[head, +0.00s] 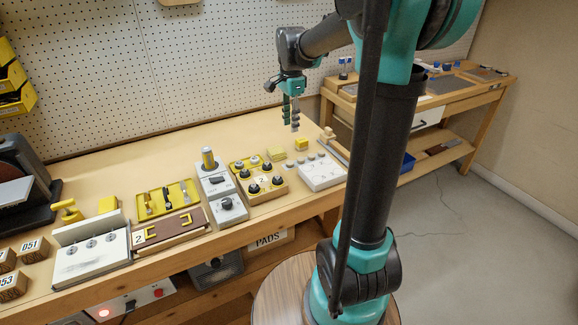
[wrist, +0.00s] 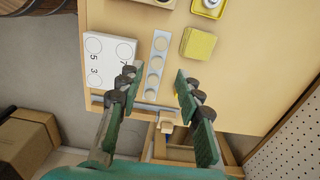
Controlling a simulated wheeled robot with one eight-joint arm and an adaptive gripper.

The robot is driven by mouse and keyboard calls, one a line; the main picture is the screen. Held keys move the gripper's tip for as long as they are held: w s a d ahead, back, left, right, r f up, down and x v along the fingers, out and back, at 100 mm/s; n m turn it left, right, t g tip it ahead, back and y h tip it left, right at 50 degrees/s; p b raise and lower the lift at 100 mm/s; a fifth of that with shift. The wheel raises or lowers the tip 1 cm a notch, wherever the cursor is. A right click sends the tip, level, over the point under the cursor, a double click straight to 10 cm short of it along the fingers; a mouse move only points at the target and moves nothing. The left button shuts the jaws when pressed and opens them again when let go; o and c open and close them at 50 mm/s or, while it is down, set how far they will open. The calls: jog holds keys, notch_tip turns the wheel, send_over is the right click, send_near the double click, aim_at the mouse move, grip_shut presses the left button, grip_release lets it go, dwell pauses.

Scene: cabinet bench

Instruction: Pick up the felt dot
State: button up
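A narrow grey strip (wrist: 152,86) with several pale round discs in a row lies on the bench in the wrist view. One of these discs (wrist: 157,62) may be the felt dot, but I cannot tell for certain. My gripper (wrist: 155,80) is open and empty, its fingers pointing down on either side of the strip's near end as seen from the wrist. In the head view my gripper (head: 291,118) hangs above the back of the bench, clear of the surface.
A white numbered board (wrist: 104,72) with round marks lies left of the strip; it also shows in the head view (head: 322,178). A yellow block (wrist: 198,43) lies right of the strip. The bench edge and a lower wooden tray are close by. A pegboard wall (head: 200,60) stands behind.

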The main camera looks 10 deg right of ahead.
aim_at(290, 162)
notch_tip(290, 162, down, 16)
jog(key=shift+a+r, duration=0.1)
jog(key=shift+r, duration=0.1)
dwell(0.4)
jog(key=shift+c, duration=0.5)
jog(key=c, duration=0.4)
